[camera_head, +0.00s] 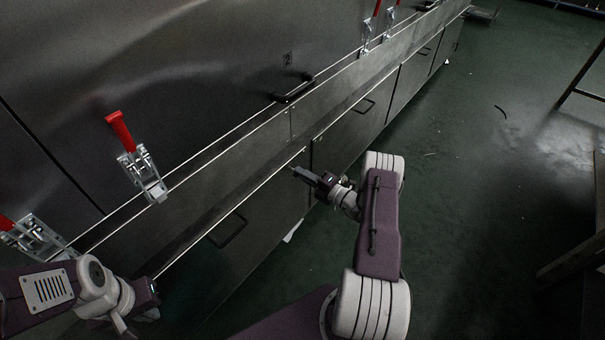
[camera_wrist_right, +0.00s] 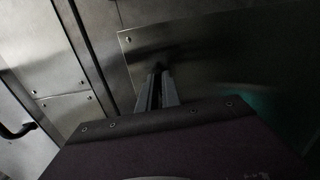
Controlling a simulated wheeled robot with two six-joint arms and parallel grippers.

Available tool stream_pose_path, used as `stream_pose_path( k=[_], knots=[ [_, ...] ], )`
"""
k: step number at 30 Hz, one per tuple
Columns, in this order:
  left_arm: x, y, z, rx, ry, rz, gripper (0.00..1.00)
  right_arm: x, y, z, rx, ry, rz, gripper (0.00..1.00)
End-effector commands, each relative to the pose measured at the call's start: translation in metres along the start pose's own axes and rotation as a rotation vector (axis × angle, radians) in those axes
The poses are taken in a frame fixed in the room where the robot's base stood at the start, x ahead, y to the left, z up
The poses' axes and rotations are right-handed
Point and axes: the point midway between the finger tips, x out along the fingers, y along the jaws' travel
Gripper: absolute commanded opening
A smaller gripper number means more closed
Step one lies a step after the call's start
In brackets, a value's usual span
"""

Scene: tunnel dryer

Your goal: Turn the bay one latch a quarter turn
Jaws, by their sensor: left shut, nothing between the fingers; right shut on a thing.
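My right gripper (camera_head: 300,172) is shut at the upper edge of the low steel panels, near a seam between two of them. In the right wrist view its fingers (camera_wrist_right: 158,82) close together on a small dark latch (camera_wrist_right: 160,67) at the face of a steel panel. The latch is mostly hidden by the fingers, and its angle cannot be told. In the head view it is hidden at the fingertips. My left gripper (camera_head: 150,287) is low at the left, partly hidden by its own wrist, shut and empty, apart from the panels.
Red-handled toggle clamps (camera_head: 138,165) stand along the steel ledge, another (camera_head: 33,236) at the far left. A black handle (camera_head: 293,91) is on the upper wall below a 2 mark.

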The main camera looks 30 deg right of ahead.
Motion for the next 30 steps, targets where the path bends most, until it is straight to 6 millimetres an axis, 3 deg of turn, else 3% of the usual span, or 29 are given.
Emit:
stream_pose_path(
  k=[21, 22, 24, 30],
  knots=[
    [-0.0012, 0.0, -0.0001, 0.0, 0.0, 0.0, 0.0, -0.0001, -0.0008, -0.0003, 0.065, 0.0, -0.001, 0.0],
    [-0.0012, 0.0, -0.0001, 0.0, 0.0, 0.0, 0.0, -0.0001, -0.0008, -0.0003, 0.065, 0.0, -0.001, 0.16],
    [-0.0012, 0.0, -0.0001, 0.0, 0.0, 0.0, 0.0, -0.0001, -0.0008, -0.0003, 0.064, 0.0, -0.001, 0.3],
    [-0.0012, 0.0, -0.0002, 0.0, 0.0, 0.0, 0.0, 0.0, -0.0005, -0.0001, 0.063, 0.0, -0.001, 0.3]
  ],
)
